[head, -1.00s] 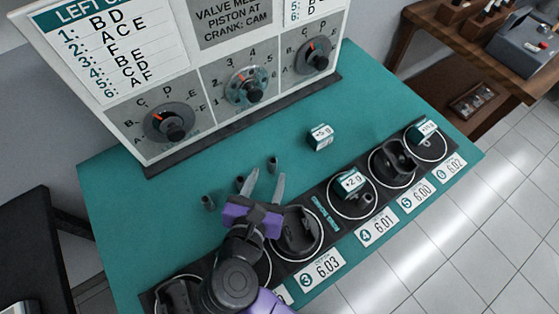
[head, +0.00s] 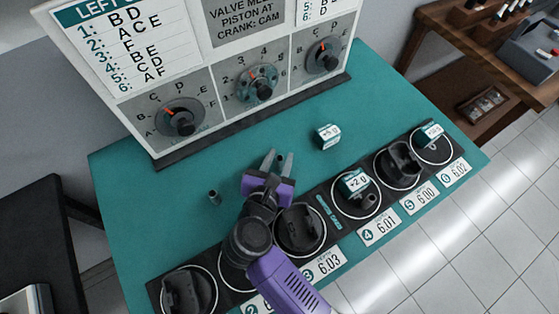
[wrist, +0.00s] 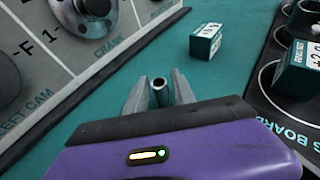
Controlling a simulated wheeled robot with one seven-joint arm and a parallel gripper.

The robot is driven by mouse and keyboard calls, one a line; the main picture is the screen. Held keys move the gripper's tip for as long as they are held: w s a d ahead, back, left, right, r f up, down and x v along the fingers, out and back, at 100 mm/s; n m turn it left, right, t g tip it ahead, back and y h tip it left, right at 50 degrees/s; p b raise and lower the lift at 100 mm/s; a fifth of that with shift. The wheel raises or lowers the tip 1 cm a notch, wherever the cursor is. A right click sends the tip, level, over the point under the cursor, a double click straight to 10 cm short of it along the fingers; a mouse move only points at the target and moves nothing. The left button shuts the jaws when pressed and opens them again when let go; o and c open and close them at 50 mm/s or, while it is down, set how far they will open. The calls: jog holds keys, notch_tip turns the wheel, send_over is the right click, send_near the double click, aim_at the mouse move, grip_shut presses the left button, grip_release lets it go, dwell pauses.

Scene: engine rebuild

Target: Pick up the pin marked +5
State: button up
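A small white and teal block marked +5 g (head: 326,137) stands on the teal bench top, behind the row of round stations. It also shows in the wrist view (wrist: 206,42), ahead and slightly right of my gripper, with its label tilted. My gripper (head: 278,160) is open, left of the block and apart from it. In the wrist view its two fingers (wrist: 160,86) stand apart with a grey hollow cylinder (wrist: 160,95) showing in the gap; I cannot tell whether they touch it. The block is not held.
Another grey cylinder (head: 214,198) stands on the left. A +2 g block (head: 354,182) stands on one round station; another block (head: 432,131) sits at the far right. The dial panel (head: 225,90) rises behind. The bench around the +5 g block is clear.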

grip_shut()
